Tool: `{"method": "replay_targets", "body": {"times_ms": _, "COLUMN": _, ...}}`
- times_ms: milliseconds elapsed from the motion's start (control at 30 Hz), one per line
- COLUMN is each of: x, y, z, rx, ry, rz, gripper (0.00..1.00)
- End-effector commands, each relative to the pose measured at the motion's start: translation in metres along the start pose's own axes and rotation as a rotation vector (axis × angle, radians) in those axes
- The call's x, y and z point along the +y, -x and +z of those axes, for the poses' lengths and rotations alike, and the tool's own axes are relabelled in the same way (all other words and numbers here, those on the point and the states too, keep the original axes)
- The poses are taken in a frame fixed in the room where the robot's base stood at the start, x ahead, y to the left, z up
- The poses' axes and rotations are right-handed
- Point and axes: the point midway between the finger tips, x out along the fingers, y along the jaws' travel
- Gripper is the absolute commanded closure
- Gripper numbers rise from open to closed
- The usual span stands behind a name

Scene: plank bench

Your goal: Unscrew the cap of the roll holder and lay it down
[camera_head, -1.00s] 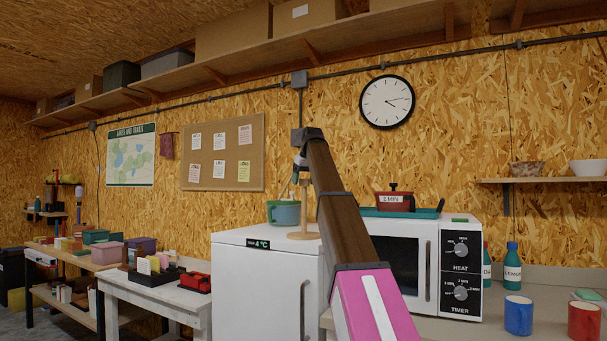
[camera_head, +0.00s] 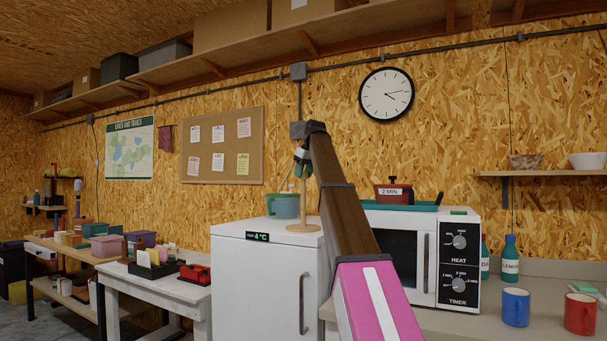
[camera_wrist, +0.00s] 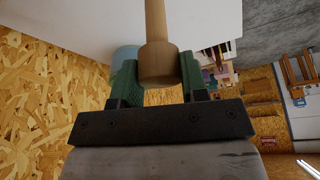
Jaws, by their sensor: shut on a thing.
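The roll holder (camera_head: 304,206) is a light wooden post on a round base, upright on top of the white fridge. Its cap (camera_wrist: 158,64) is a wider wooden cylinder at the post's top end, in line with the post in the wrist view. My gripper (camera_wrist: 160,76) is shut on the cap, one green finger on each side. In the head view my gripper (camera_head: 302,163) is at the top of the post, partly hidden by my arm. I cannot tell whether there is a gap between cap and post.
The microwave (camera_head: 405,258) is at the right, with a red pot (camera_head: 393,194) on a teal tray. The front of the fridge top looks bare.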

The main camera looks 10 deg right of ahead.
Motion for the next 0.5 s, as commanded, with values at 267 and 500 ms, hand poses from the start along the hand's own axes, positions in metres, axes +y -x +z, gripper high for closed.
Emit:
{"method": "replay_targets", "body": {"times_ms": 267, "x": 0.0007, "y": 0.0001, "z": -0.0004, "rx": -0.001, "ry": 0.062, "rz": -0.026, "gripper": 0.86}}
{"method": "replay_targets", "body": {"times_ms": 500, "x": 0.0004, "y": 0.0001, "z": -0.0002, "rx": -0.001, "ry": 0.226, "rz": -0.094, "gripper": 0.86}}
